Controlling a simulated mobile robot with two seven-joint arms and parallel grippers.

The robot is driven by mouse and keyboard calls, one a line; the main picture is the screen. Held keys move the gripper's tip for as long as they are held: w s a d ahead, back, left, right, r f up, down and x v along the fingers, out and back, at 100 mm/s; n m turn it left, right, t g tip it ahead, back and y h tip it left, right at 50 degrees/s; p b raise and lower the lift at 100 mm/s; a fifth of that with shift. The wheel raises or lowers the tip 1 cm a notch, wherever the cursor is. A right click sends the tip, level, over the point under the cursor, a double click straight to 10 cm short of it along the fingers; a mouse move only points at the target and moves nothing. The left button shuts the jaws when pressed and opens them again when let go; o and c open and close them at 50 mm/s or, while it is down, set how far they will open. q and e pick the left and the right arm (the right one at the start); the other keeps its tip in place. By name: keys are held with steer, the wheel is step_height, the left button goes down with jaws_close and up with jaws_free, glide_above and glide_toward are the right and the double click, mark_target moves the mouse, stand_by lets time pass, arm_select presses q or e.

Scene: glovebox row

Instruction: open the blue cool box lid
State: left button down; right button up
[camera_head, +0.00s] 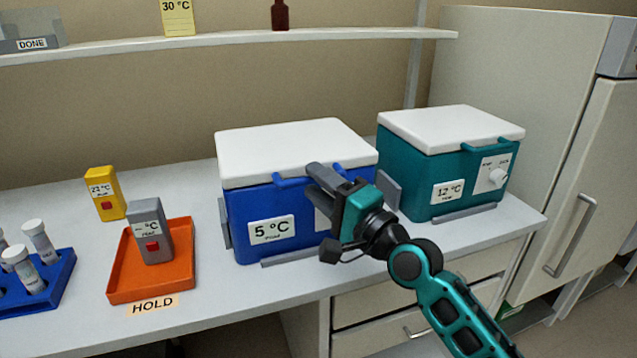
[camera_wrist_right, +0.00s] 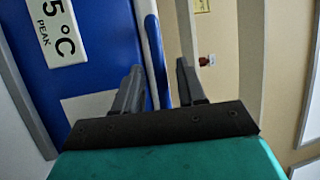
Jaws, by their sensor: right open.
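The blue cool box (camera_head: 295,222) stands on the bench with its white lid (camera_head: 290,150) shut flat on top. A blue handle bar (camera_head: 292,181) runs along the lid's front edge; my gripper hides part of it. My right gripper (camera_head: 321,184) is open at the front of the box, beside the right part of the handle. In the right wrist view, the blue bar (camera_wrist_right: 158,62) shows between the two open fingers (camera_wrist_right: 158,84), with the white lid edge beside it. I cannot tell whether the fingers touch it. My left gripper is out of view.
A teal cool box (camera_head: 440,170) with a shut white lid stands close on the right. An orange tray (camera_head: 125,270) with a grey timer, a yellow timer (camera_head: 105,195) and a blue tube rack (camera_head: 62,268) are on the left. A shelf (camera_head: 230,40) runs above, behind the boxes.

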steer(key=shift+w+a, duration=0.15)
jaws_close()
stand_by(0.4)
